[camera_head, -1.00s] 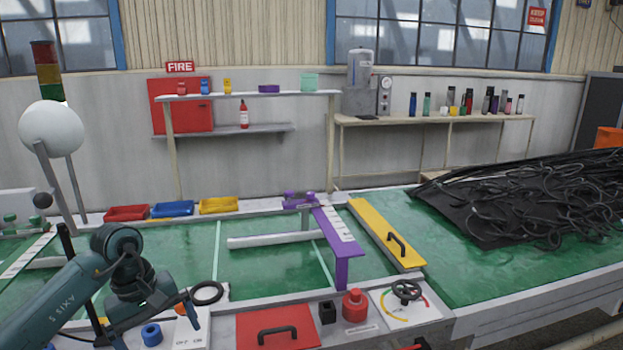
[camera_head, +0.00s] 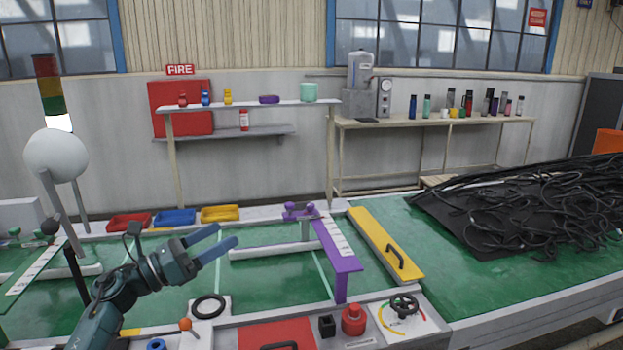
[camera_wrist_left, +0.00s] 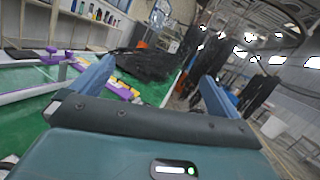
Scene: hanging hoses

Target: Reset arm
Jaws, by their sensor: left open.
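My left arm (camera_head: 115,300) comes in from the lower left of the head view. Its gripper (camera_head: 228,236) is raised above the green bench, with its two blue fingers apart and nothing between them. The fingers point right and slightly up, and appear to the left of the purple bracket. My right gripper is in neither view.
Tangled black hoses (camera_head: 540,215) lie at right.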

